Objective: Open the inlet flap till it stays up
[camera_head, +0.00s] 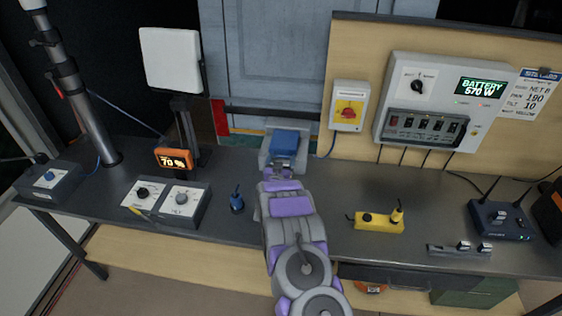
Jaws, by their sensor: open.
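The inlet is a grey box (266,158) at the back edge of the bench, in front of the blue-grey door. Its blue flap (285,142) faces me; I cannot tell its exact angle. My gripper (279,171) is at the flap's lower edge, at the end of my grey and purple arm. It is open, but its fingers are small and partly merge with the box, so I cannot tell whether they touch the flap. My wrist hides the front of the box.
A yellow box with a red switch (348,112) is on the wall to the right. A blue-knobbed part (237,202) and a tilt control box (184,205) stand left of my arm. A yellow block (379,222) lies right.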

